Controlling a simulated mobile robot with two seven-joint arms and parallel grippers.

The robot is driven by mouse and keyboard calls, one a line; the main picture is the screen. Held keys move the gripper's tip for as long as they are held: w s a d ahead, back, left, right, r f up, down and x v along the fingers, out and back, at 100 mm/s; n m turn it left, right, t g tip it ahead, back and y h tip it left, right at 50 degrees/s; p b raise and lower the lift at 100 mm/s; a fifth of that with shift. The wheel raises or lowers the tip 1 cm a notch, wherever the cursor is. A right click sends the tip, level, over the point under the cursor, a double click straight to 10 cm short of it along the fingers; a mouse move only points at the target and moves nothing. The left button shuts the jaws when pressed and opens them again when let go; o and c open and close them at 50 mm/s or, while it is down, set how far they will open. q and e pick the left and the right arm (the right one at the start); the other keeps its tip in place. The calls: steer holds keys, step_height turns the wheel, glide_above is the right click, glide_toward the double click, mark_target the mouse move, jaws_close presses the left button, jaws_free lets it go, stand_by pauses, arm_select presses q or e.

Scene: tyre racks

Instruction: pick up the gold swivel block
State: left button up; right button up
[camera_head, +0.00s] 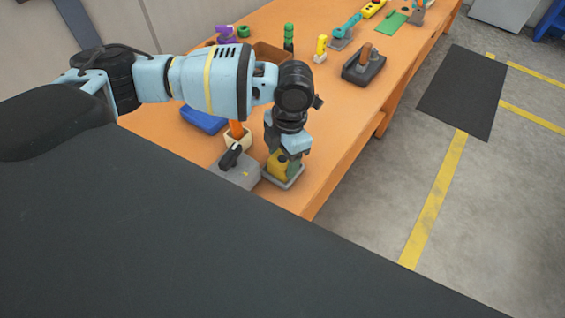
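The gold swivel block (281,166) stands in a small grey tray (296,181) near the front edge of the orange table. Its top is hidden by my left gripper (287,153), which points down right over it from above. The fingertips are at the block, but their gap is too small and covered to show whether they are closed on it. A dark green part shows beside the gold one, under the gripper. My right gripper is not in view.
A grey box with a black handle (238,170) and a cream holder with an orange item (237,135) stand close left. A blue tray (203,119) lies behind. A dark tray (364,66) is farther along the orange table (330,120). The floor at right is open.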

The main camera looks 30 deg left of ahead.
mark_target(282, 158)
arm_select(q)
steer(key=c, duration=0.8)
steer(key=shift+r, duration=0.2)
steer(key=shift+r, duration=0.25)
steer(key=r, duration=0.3)
steer(key=shift+s+d, duration=0.1)
steer(key=shift+d, duration=0.1)
steer(key=shift+c, duration=0.6)
steer(key=s+d+r, duration=0.1)
steer(key=s+d, duration=0.8)
steer(key=d, duration=0.3)
steer(key=shift+s+b, duration=0.3)
steer(key=shift+s, duration=0.05)
